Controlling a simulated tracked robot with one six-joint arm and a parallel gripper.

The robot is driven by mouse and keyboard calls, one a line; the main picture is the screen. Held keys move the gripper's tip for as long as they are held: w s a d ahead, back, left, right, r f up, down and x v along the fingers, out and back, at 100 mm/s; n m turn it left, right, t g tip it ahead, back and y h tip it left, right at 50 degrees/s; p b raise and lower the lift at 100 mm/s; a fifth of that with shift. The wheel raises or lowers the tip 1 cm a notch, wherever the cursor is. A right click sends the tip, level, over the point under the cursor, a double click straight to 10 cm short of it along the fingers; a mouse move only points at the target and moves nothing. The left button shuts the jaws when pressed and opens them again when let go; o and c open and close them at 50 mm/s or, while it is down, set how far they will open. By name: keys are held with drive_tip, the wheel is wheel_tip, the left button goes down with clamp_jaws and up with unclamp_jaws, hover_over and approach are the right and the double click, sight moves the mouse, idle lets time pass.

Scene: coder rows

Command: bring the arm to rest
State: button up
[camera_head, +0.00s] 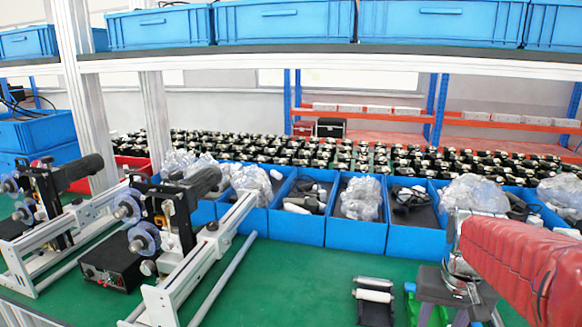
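My arm, in a red sleeve, reaches in from the right edge of the head view. Its end, my gripper (447,292), is low at the right over the front of the green table (300,270). I see nothing clearly held. A dark tray with white rollers (374,296) lies just left of my gripper.
A row of blue bins (357,232) with bagged and dark parts stands behind my gripper. Two coder machines on white rails (195,262) stand at the left. A shelf with blue crates (285,20) crosses above. The green table's middle is clear.

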drive_tip(key=s+a+r+n+t, duration=0.2)
drive_tip(key=s+a+n+t, duration=0.1)
drive_tip(key=s+a, duration=0.9)
drive_tip(key=shift+s+a+r+n+t+y, duration=0.15)
drive_tip(key=shift+a+r+n+t+y, duration=0.2)
drive_tip(key=shift+a, duration=0.55)
